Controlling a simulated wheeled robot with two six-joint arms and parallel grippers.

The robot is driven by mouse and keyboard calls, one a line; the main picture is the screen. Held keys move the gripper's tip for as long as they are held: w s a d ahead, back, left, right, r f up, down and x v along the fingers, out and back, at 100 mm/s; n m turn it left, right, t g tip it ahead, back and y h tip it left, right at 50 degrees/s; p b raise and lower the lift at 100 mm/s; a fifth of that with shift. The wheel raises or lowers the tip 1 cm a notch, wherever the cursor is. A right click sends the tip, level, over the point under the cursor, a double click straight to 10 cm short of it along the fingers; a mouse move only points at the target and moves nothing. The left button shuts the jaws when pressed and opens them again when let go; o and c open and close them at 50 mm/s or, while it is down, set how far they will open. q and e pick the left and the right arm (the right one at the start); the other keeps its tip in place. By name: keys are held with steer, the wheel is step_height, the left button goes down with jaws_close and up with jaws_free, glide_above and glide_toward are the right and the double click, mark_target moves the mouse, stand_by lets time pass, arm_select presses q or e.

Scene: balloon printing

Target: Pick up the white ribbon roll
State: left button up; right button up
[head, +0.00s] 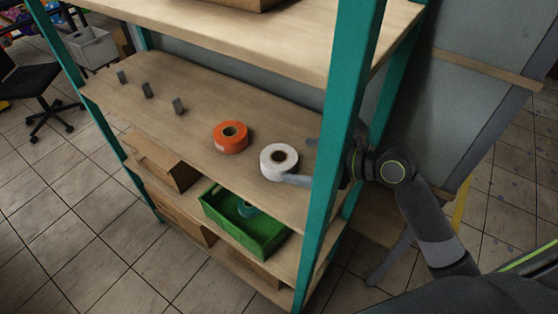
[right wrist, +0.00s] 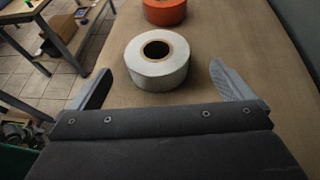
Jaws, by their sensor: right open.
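The white ribbon roll (head: 279,162) lies flat on the middle shelf, near the teal post on the right. My right gripper (head: 300,161) reaches in from the right, past that post, with its fingers at the roll's right side. In the right wrist view the white ribbon roll (right wrist: 157,62) sits ahead of my right gripper (right wrist: 160,85), roughly centred between the two spread fingertips. The gripper is open and empty. In the head view one finger overlaps the roll's lower right edge; I cannot tell whether it touches. My left gripper is not in view.
An orange roll (head: 230,137) lies just left of the white one and shows behind it in the right wrist view (right wrist: 165,10). Several small grey pegs (head: 147,90) stand farther left. The teal post (head: 340,130) stands close to my right arm. A green crate (head: 244,222) sits below.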

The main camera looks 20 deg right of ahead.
mark_target(277, 159)
steer(key=shift+p+x, duration=0.35)
steer(key=shift+x, duration=3.75)
steer(key=shift+s+a+f, duration=0.1)
steer(key=shift+s, duration=0.15)
steer(key=shift+c, duration=0.3)
steer(key=c, duration=1)
